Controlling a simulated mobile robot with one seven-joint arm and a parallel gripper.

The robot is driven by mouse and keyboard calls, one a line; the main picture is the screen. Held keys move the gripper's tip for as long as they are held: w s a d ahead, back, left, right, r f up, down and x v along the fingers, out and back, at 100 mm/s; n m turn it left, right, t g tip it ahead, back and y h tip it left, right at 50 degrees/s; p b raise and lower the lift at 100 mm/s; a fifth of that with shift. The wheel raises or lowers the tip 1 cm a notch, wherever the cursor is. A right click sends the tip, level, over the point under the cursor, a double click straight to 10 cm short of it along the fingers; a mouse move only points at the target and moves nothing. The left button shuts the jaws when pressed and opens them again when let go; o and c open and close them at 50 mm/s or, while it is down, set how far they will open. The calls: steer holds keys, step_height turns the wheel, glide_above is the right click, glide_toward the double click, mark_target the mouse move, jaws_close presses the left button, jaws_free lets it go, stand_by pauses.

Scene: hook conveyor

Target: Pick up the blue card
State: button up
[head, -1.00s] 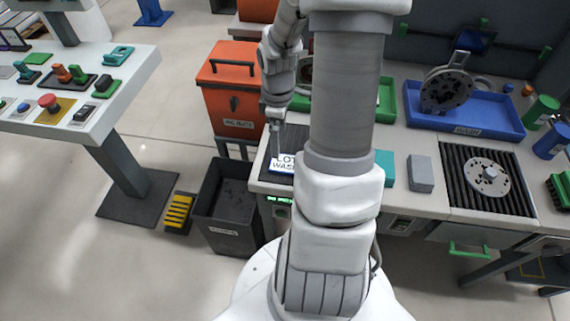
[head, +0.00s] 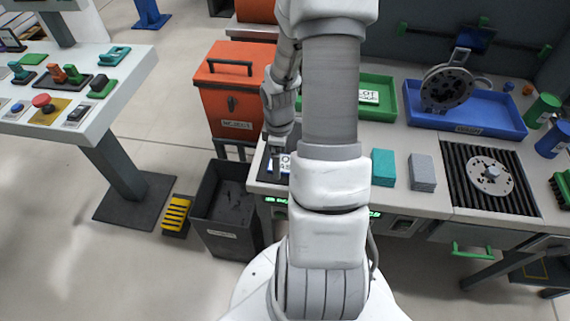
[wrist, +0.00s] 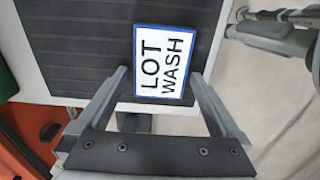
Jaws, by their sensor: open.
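The blue card, a white label with a blue border reading "LOT WASH", lies flat on a dark ribbed mat in the wrist view (wrist: 163,62). In the head view the blue card (head: 286,164) is at the left end of the bench, partly hidden by my arm. My gripper (wrist: 158,76) is open, its two fingers on either side of the card's lower half in the wrist view. Whether they touch the card cannot be told. In the head view my gripper (head: 276,152) is over the mat, with its fingertips hard to make out.
A green tray (head: 391,104) holds another card (head: 369,96). A blue tray (head: 480,127) stands to its right. Teal (head: 383,168) and grey (head: 422,172) blocks sit on the bench. An orange bin (head: 212,100) and a dark bin (head: 205,225) stand left of the bench.

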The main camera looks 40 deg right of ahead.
mark_target(285, 162)
steer(key=c, duration=1.2)
steer(key=shift+o, duration=0.2)
steer(key=shift+r, duration=0.5)
steer(key=r, duration=0.1)
steer(key=r+p, duration=0.1)
steer(key=s+d+r, duration=0.1)
steer(key=r, duration=0.1)
steer(key=s+d+r+p, duration=0.6)
steer(key=s+r, duration=0.1)
steer(key=r, duration=0.3)
steer(key=shift+s+d+p, duration=0.35)
steer(key=shift+s+p, duration=0.05)
